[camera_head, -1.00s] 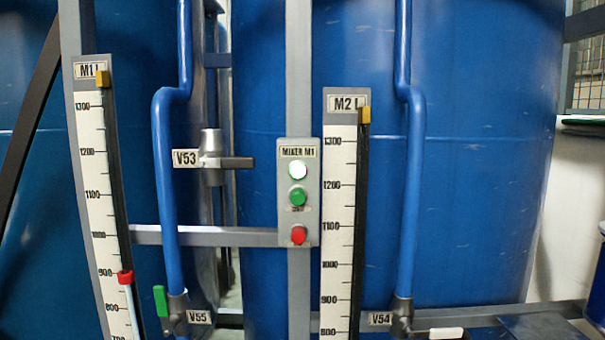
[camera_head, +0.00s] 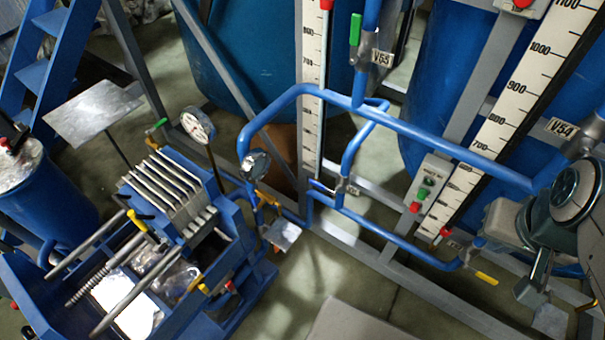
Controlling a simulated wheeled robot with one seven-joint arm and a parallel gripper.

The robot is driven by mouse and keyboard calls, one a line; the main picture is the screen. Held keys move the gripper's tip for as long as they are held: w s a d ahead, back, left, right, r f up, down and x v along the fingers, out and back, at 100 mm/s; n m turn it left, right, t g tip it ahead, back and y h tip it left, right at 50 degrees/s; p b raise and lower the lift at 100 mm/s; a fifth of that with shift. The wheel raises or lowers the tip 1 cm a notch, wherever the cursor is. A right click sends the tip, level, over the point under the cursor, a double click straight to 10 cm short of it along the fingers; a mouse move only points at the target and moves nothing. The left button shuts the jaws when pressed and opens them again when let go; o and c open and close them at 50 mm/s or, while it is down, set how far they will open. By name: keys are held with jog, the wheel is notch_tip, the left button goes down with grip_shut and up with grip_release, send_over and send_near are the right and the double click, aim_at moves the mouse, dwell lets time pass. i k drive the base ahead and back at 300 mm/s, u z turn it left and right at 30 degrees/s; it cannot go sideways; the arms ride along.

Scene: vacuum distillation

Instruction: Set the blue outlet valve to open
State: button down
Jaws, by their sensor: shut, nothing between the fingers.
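No valve can be told for certain as the blue outlet valve. A small grey valve (camera_head: 342,187) sits on the blue pipework near the middle of the head view; its handle is too small to read. Valve V55 (camera_head: 362,58) has a green handle standing up along its pipe. Valve V54 (camera_head: 590,135) is at the right edge, its handle not clear. A valve with a yellow handle (camera_head: 486,278) is on the low pipe at right. My gripper (camera_head: 537,290) hangs at the right, pointing down, shut and empty, apart from the valves and partly seen.
Blue pipes (camera_head: 440,145) cross the middle in front of a grey frame (camera_head: 345,235). A blue filter press (camera_head: 215,255) with metal plates and rods stands at left. Gauges (camera_head: 198,125) stand beside it. Blue steps (camera_head: 62,45) are at upper left. Some floor (camera_head: 300,275) is clear.

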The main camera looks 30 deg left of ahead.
aim_at(312, 182)
jog(key=u, duration=0.9)
jog(key=i, duration=0.3)
jog(key=u, duration=0.35)
